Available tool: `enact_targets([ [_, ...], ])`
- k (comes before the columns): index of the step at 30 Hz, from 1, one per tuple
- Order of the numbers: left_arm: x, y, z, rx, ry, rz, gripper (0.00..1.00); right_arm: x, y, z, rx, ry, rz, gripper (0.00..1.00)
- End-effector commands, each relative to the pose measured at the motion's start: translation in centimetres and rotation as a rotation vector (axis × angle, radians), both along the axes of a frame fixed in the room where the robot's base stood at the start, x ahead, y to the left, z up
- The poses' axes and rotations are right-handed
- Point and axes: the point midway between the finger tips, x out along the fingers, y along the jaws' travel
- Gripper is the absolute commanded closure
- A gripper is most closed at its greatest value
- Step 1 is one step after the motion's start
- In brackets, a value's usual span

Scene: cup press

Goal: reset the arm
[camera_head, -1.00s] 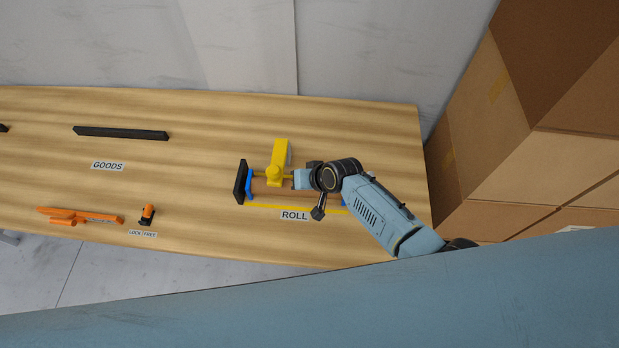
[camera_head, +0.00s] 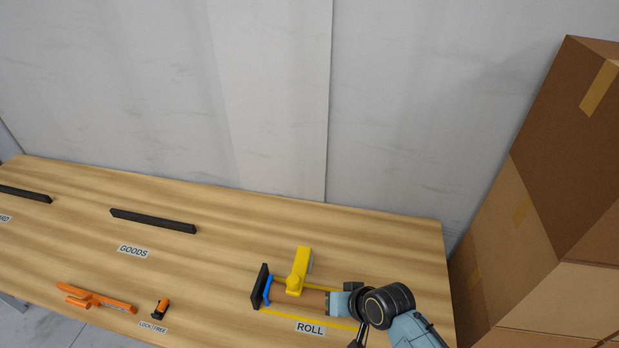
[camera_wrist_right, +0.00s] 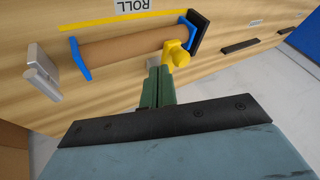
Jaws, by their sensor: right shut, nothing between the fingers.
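My right arm reaches in from the lower right in the head view, its gripper (camera_head: 339,303) low over the brown roll (camera_head: 314,298). In the right wrist view the green fingers of my right gripper (camera_wrist_right: 160,80) are together with nothing between them. They point at the yellow piece (camera_wrist_right: 177,57) at one end of the roll (camera_wrist_right: 132,46). I cannot tell whether they touch it. The yellow piece (camera_head: 298,271) stands just left of the gripper in the head view. My left gripper is not in view.
A black end plate (camera_head: 261,286) and blue bracket (camera_head: 268,291) hold the roll's left end. Black bars (camera_head: 153,221) and orange tools (camera_head: 96,298) lie left on the wooden table (camera_head: 215,265). Cardboard boxes (camera_head: 540,210) stand right. A grey metal piece (camera_wrist_right: 43,72) stands beside the roll.

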Motion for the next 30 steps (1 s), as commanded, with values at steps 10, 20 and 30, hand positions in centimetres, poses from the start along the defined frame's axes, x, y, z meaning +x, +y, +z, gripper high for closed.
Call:
enact_targets([
  [10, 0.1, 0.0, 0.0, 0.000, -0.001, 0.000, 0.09, -10.2, -7.0, 5.0, -0.229, 0.034, 0.069, 1.00],
  [20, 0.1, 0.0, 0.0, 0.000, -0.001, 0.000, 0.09, -15.8, -11.9, 8.9, -0.380, 0.075, 0.075, 1.00],
  [30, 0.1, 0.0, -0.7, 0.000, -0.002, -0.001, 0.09, -18.7, -14.6, 9.1, -0.467, 0.120, 0.073, 1.00],
])
